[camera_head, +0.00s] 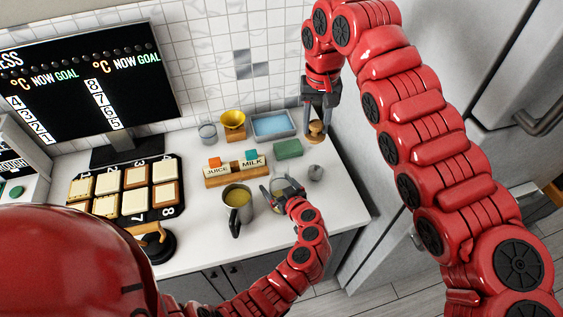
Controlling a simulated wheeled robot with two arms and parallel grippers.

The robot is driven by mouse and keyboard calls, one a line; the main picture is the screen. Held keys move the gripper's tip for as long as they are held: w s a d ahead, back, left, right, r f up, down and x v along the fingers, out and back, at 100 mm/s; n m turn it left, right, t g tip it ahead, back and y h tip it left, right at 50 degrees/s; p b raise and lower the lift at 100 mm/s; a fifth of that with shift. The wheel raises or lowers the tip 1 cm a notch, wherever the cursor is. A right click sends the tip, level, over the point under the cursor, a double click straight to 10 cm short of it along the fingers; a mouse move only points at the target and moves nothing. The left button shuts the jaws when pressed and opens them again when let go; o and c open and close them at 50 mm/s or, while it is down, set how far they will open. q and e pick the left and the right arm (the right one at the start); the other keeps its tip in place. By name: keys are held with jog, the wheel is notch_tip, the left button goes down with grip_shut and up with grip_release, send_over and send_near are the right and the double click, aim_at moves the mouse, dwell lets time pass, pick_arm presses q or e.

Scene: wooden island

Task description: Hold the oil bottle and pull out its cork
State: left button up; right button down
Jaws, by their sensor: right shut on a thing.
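My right gripper (316,121) points down over the back right of the counter and is shut on a small wood-brown thing (316,131). That thing may be the cork, but it is too small to tell. My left gripper (277,188) is low over the middle of the counter, right of a grey pot. Its fingers are around or beside a small pale thing that I cannot make out. I cannot tell whether it grips anything. I cannot clearly pick out the oil bottle.
The pot (238,198) holds yellow liquid. A wooden rack (232,177) is labelled JUICE and MILK. A black numbered board (136,216) lies left. The counter's right edge is close.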

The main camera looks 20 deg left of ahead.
pick_arm(q)
jog(key=shift+s+d, duration=0.25)
jog(key=shift+d, duration=0.05)
pick_arm(e)
jog(key=shift+f, duration=0.25)
pick_arm(q)
jog(key=b+v, duration=0.2)
jog(key=v, duration=0.4)
pick_arm(e)
jog(key=shift+f, duration=1.05)
pick_arm(q)
jog(key=shift+r, duration=0.15)
jog(key=shift+b, duration=0.3)
pick_arm(e)
jog(key=shift+f, duration=0.15)
pick_arm(q)
jog(key=b+v, duration=0.4)
jog(key=v, duration=0.8)
pick_arm(e)
notch_tip(320, 180, down, 4)
jog(key=shift+f, duration=0.1)
